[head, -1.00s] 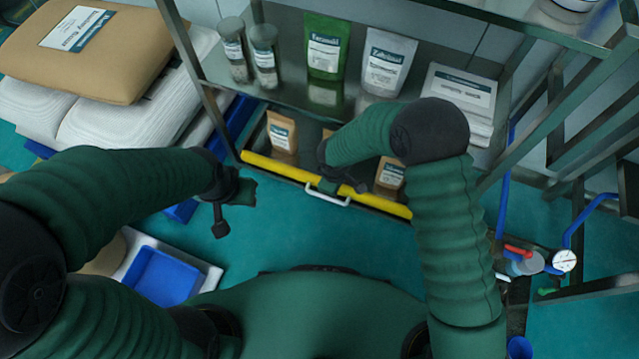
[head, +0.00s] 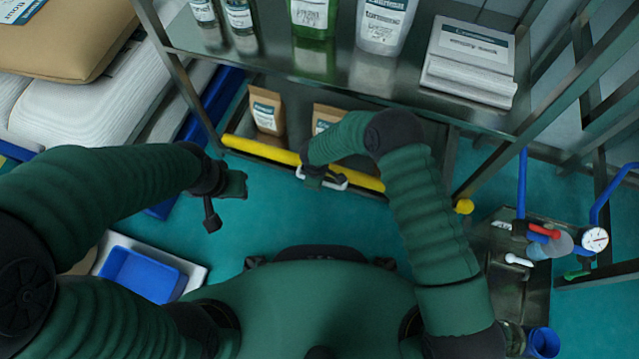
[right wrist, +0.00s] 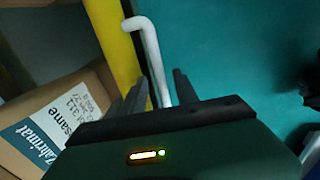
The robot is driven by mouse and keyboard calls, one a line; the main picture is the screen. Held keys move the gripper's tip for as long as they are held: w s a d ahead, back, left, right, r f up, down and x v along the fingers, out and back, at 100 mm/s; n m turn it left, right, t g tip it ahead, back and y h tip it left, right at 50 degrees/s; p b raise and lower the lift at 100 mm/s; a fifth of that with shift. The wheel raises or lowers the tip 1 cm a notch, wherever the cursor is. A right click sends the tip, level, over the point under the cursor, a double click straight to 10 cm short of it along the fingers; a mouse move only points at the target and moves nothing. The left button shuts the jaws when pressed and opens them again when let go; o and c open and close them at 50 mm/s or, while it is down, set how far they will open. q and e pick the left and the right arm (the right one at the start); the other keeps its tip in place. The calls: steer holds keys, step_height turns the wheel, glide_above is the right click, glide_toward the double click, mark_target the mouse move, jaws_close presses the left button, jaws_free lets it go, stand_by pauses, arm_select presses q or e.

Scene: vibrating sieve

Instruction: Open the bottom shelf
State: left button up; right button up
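The bottom shelf has a yellow front bar (head: 262,150) and a white handle (head: 338,184), under the metal rack.
Brown bags (head: 267,112) stand in the bottom shelf behind the bar. The upper shelf (head: 275,66) holds jars, pouches and a white stack. A blue tray (head: 141,275) lies at lower left. Valves and a gauge (head: 595,239) are at right. Floor before the shelf is clear.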

steer(key=shift+w+f, duration=0.15)
steer(key=shift+f, duration=0.3)
jaws_close()
steer(key=shift+d, duration=0.1)
stand_by(1.1)
